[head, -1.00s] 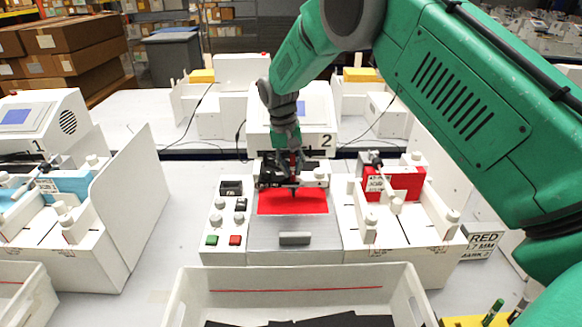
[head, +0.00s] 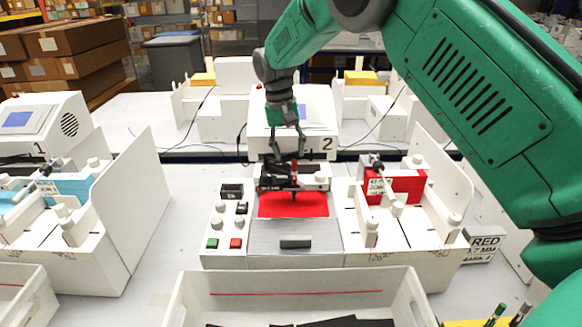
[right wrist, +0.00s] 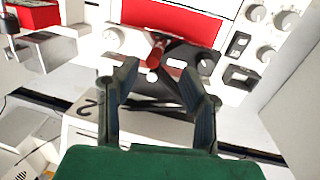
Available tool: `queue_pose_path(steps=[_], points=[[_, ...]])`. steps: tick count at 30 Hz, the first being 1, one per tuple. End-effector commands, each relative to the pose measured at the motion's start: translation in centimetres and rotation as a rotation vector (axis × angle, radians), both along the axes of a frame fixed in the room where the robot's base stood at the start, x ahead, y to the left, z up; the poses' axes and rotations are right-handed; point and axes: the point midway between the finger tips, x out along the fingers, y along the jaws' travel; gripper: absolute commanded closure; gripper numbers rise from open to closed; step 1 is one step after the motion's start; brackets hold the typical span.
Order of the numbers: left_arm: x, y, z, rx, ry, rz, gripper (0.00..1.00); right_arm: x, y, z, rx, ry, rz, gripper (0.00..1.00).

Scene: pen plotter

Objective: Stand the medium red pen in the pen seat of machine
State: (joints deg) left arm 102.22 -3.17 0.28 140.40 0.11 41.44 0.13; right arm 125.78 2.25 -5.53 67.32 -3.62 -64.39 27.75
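The red pen (head: 294,170) stands upright in the black pen seat (head: 272,184) of machine 2 (head: 318,113), its dark tip just above the red sheet (head: 292,206). In the right wrist view the red pen (right wrist: 155,56) shows end-on in the black carriage (right wrist: 185,55). My right gripper (head: 288,152) is above the pen with its fingers spread. The right wrist view shows both fingers (right wrist: 156,76) apart with nothing between them. My left gripper is not in view.
A red block (head: 408,184) sits in the white fixture to the right. A white tray (head: 300,285) with black pieces is in front. A yellow pen holder (head: 462,323) is at the lower right. Machine 1 (head: 42,118) stands at the left.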

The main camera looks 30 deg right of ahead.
Motion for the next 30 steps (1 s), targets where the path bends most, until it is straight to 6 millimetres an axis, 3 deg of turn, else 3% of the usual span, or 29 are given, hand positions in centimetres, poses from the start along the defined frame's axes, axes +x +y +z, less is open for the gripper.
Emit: queue_pose_path(steps=[3, 9, 30], points=[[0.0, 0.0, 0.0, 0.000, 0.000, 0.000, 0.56, 0.4, 0.2, 2.3, 0.000, -0.002, 0.000, 0.63], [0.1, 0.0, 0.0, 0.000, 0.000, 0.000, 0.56, 0.7, 0.4, 4.6, 0.001, -0.001, -0.001, 0.63], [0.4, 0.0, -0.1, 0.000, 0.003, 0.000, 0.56, 0.7, 0.5, 5.0, 0.001, 0.001, 0.000, 0.63]])
